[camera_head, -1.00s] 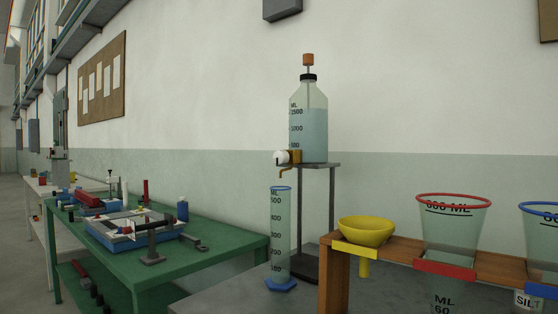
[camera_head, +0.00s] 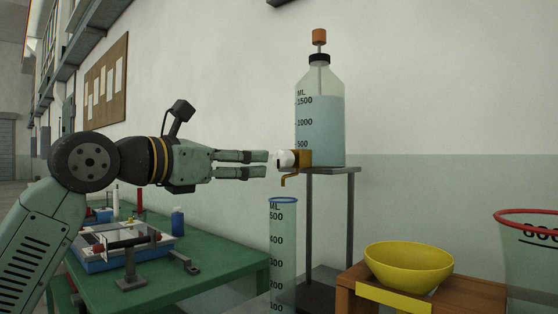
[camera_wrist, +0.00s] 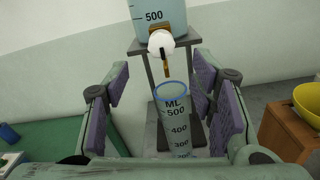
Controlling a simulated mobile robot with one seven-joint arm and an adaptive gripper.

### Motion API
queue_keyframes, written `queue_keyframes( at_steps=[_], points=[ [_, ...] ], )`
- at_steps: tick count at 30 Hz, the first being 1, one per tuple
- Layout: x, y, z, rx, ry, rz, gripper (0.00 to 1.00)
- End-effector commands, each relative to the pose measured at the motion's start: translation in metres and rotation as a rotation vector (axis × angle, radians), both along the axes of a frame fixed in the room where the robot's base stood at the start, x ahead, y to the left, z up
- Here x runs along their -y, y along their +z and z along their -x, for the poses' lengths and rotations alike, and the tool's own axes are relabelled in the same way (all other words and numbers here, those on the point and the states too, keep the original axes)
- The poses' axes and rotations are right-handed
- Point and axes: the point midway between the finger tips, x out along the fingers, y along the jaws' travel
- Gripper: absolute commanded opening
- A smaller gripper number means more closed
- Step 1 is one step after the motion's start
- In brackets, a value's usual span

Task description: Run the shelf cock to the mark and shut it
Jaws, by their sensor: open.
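The shelf cock has a white round knob (camera_head: 286,160) on a brass body with a spout (camera_head: 289,180), at the foot of a bottle (camera_head: 320,130) of blue liquid on a small metal shelf (camera_head: 335,169). A clear graduated cylinder (camera_head: 283,240) with a blue rim stands below the spout and looks empty. My gripper (camera_head: 266,164) is open and empty, its fingertips just left of the knob, apart from it. In the wrist view the knob (camera_wrist: 161,42) and cylinder (camera_wrist: 174,115) show between and beyond the spread fingers. The cylinder's base is hidden.
A green table (camera_head: 225,253) with apparatus and a blue bottle (camera_head: 178,223) lies to the left.

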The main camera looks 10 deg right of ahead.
Motion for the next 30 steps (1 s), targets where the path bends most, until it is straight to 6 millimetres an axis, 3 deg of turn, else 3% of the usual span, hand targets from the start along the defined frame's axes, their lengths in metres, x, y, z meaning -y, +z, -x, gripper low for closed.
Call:
queue_keyframes(
  at_steps=[15,30],
  points=[
    [0.074,0.002,-0.047,0.0,-0.007,0.005,0.51],
    [0.084,0.001,-0.054,0.0,-0.006,0.006,0.48]
  ],
)
